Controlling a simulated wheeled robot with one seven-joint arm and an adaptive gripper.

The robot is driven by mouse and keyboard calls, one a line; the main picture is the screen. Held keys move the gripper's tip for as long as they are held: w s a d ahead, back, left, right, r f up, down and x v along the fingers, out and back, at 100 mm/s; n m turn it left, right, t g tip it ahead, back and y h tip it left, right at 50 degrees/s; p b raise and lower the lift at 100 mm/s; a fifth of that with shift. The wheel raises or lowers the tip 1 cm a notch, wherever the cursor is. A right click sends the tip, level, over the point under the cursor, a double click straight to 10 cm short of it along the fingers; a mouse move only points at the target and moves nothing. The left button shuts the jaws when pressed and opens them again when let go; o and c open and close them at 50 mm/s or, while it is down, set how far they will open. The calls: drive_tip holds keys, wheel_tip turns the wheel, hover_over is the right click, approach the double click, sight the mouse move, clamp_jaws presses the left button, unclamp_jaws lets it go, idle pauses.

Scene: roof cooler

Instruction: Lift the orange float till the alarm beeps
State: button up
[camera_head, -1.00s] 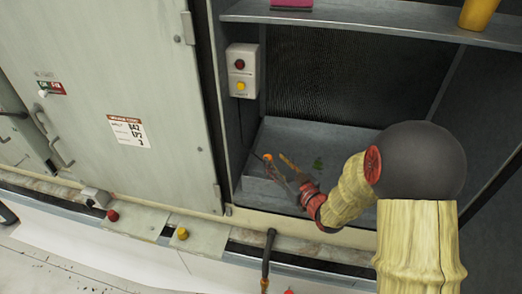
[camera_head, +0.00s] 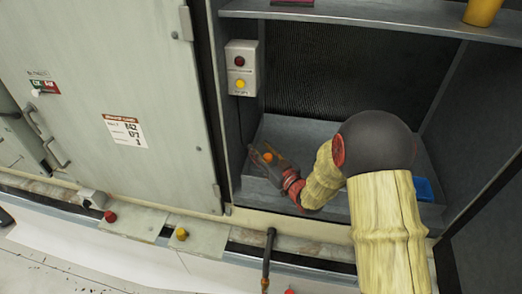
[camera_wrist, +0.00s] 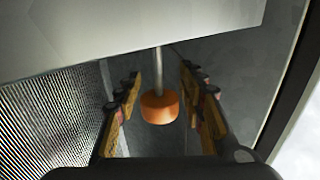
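The orange float (camera_head: 267,157) is a small orange cylinder low in the open cooler bay. In the wrist view the float (camera_wrist: 160,108) hangs at the lower end of a thin grey rod (camera_wrist: 158,65). My gripper (camera_head: 262,158) is open, with its fingers around the float's place. In the wrist view my gripper (camera_wrist: 157,88) has one yellow-padded finger on each side of the float, with gaps showing between pads and float.
A metal shelf (camera_head: 350,20) crosses above the bay, with a yellow cup (camera_head: 481,11) at its right. A blue object (camera_head: 424,189) lies right of my arm. A grey cabinet door (camera_head: 120,90) stands left. A dark upright handle (camera_head: 267,260) stands in front.

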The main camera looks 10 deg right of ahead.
drive_tip(key=c, duration=0.3)
clamp_jaws()
idle(0.7)
